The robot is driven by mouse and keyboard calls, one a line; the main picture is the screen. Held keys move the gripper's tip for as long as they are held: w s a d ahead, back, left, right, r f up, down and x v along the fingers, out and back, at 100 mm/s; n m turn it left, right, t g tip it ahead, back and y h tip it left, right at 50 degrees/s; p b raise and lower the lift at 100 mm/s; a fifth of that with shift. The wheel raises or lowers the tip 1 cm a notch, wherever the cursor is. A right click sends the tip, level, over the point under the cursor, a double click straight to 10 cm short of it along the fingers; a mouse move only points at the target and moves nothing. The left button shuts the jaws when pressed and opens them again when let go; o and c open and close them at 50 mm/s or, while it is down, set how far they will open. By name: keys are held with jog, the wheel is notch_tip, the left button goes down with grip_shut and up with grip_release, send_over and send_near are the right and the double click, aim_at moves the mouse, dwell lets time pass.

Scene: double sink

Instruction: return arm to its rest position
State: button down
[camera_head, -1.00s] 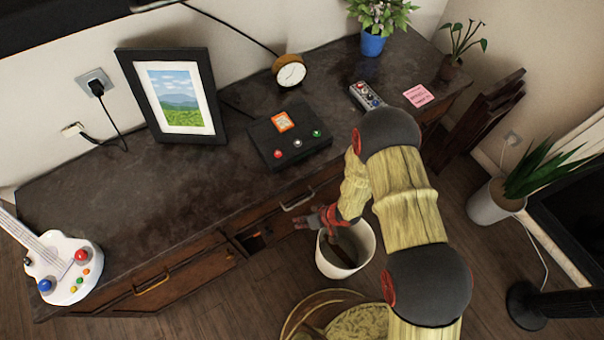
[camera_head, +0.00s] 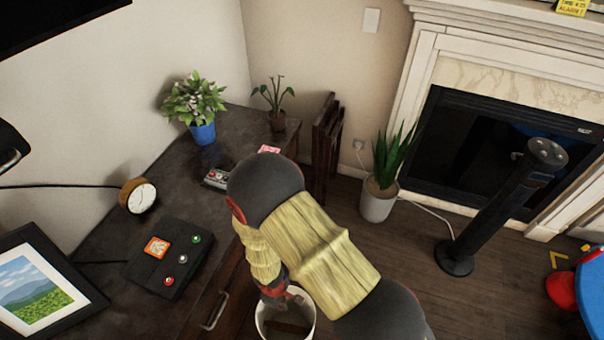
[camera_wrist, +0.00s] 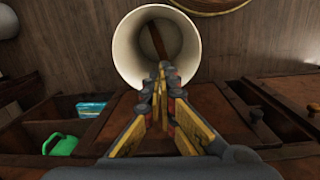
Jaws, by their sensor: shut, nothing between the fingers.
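My arm reaches out over the front of the dark wooden dresser (camera_head: 105,225), bent at the elbow. My gripper (camera_wrist: 162,75) is shut and empty, its fingertips together. In the wrist view it points at the white bin (camera_wrist: 122,50), overlapping its near rim; I cannot tell whether it touches. A long brown thing (camera_wrist: 156,40) lies inside the bin.
In the wrist view, an open drawer holds a green thing (camera_wrist: 61,145) and a turquoise thing (camera_wrist: 91,109). The dresser top carries a button box (camera_head: 168,258), clock (camera_head: 140,197) and picture frame (camera_head: 45,285). Rightward stand a potted plant (camera_head: 379,200) and black tower fan (camera_head: 500,210).

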jog(key=w+d+r+m+h, duration=0.1)
jog(key=w+d+r+m, duration=0.15)
jog(key=d+r, duration=0.65)
jog(key=w+d+r+m+h, duration=0.1)
jog(key=d+r+m, duration=0.2)
jog(key=r, duration=1.2)
jog(key=s+d+r+m+t+y, duration=0.1)
jog(key=d+r, duration=0.3)
jog(key=r, duration=0.5)
jog(key=s+d+r+m+t+y, duration=0.1)
jog(key=s+d+r+m, duration=0.3)
jog(key=r, duration=0.6)
jog(key=s+d+r+m+t, duration=0.2)
jog(key=d+r, duration=0.4)
jog(key=r, duration=0.3)
jog(key=shift+s+r+m+t+y, duration=0.4)
jog(key=shift+s+t, duration=0.1)
jog(key=shift+t, duration=0.2)
